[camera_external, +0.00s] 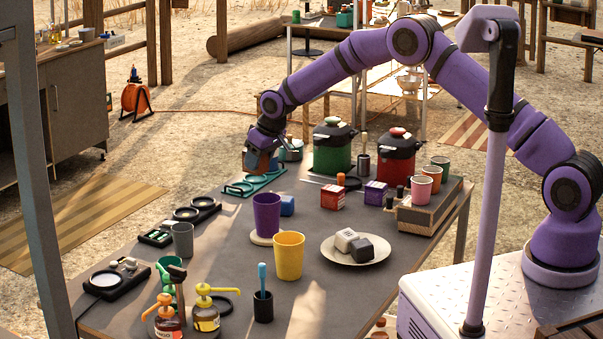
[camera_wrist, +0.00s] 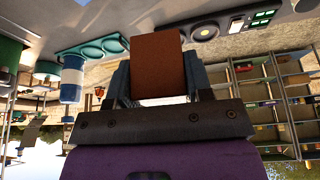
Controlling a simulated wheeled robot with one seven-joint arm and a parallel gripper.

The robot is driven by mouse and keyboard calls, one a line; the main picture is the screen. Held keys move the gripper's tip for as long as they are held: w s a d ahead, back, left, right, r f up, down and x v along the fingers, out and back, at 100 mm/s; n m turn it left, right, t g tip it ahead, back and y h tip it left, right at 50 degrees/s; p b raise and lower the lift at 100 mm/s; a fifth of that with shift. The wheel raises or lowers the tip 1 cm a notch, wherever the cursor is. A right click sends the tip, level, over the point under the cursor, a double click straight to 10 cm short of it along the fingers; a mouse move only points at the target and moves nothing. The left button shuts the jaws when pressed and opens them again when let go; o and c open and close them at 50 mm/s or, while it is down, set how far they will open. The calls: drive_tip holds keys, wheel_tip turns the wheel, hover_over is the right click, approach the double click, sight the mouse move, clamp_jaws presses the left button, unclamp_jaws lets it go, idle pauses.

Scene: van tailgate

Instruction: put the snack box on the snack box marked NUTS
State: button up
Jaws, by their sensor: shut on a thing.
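My gripper (camera_external: 262,148) is shut on a plain brown-orange box, the snack box (camera_external: 253,161), above the far left part of the table, over a green tray. In the wrist view the snack box (camera_wrist: 157,65) sits between the two fingers of my gripper (camera_wrist: 157,84). A red box (camera_external: 333,198) and a purple box (camera_external: 376,193) stand side by side on the table, right of my gripper. Both carry pale lettering too small to read, so I cannot tell which is marked NUTS.
A green pot (camera_external: 333,146) and a red pot (camera_external: 396,156) stand behind the boxes. A small blue box (camera_external: 287,206), a purple cup (camera_external: 266,214) and a yellow cup (camera_external: 288,256) stand nearer. A plate (camera_external: 340,258) bears two small blocks. The green tray (camera_external: 240,187) lies below my gripper.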

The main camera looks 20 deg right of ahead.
drive_tip(key=s+d+m, duration=0.1)
drive_tip(key=s+d, duration=0.2)
drive_tip(key=d, duration=0.6)
drive_tip(key=s+d+m+h, duration=0.1)
drive_tip(key=s+d, duration=0.2)
drive_tip(key=d, duration=0.6)
drive_tip(key=s+d+m, duration=0.1)
drive_tip(key=s+d, duration=0.3)
drive_tip(key=d, duration=0.5)
approach(332, 187)
drive_tip(key=shift+w+a+f, duration=0.5)
drive_tip(key=shift+w+f, duration=0.15)
drive_tip(key=shift+f, duration=0.1)
drive_tip(key=shift+w+f, duration=0.1)
drive_tip(key=shift+f, duration=1.7)
drive_tip(key=shift+f, duration=0.1)
drive_tip(key=o, duration=1)
drive_tip(key=shift+o, duration=0.2)
